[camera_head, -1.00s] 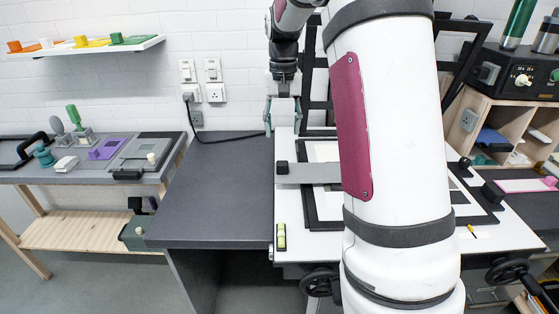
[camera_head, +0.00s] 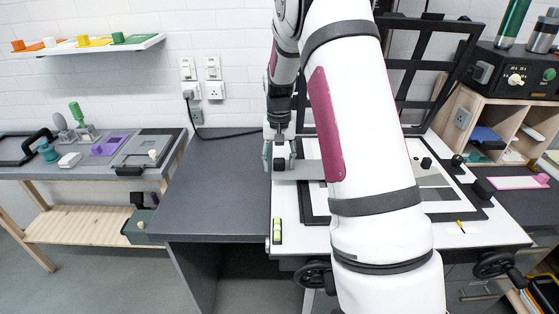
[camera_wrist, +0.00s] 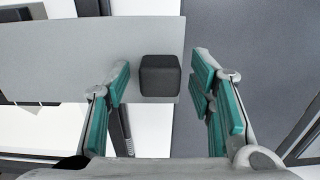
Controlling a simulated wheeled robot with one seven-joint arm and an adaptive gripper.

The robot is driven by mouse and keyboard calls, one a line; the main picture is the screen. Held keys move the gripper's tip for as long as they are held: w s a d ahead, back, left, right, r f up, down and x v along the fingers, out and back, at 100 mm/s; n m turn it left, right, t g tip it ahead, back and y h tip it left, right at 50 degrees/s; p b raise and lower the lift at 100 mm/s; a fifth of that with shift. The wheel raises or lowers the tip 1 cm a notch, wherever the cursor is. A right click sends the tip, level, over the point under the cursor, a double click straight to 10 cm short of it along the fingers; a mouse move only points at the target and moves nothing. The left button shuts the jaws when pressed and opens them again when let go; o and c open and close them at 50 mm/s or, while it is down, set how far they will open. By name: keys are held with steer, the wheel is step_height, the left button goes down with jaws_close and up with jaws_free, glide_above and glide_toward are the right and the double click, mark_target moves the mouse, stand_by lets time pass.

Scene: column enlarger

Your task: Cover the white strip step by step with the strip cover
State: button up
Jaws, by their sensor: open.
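The strip cover (camera_head: 305,168) is a flat grey plate with a black block knob (camera_wrist: 160,75) near its end. In the head view it lies across the left side of the black frame (camera_head: 308,205), and my arm hides its right part. My gripper (camera_head: 279,158) is open at the knob. In the wrist view my gripper (camera_wrist: 160,68) has one teal-padded finger on each side of the knob, with gaps showing. Inside the frame, pale and grey patches (camera_head: 432,181) show right of my arm. I cannot tell the white strip apart with certainty.
A dark bench top (camera_head: 215,200) lies clear on the left. A black lattice frame (camera_head: 425,75) stands raised behind.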

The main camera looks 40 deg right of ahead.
jaws_close()
steer(key=shift+s+d, duration=0.55)
steer(key=shift+d, duration=0.25)
steer(key=shift+s+d, duration=0.55)
steer(key=shift+d, duration=0.25)
jaws_free()
step_height(320, 180, up, 12)
steer(key=shift+a+r, duration=0.1)
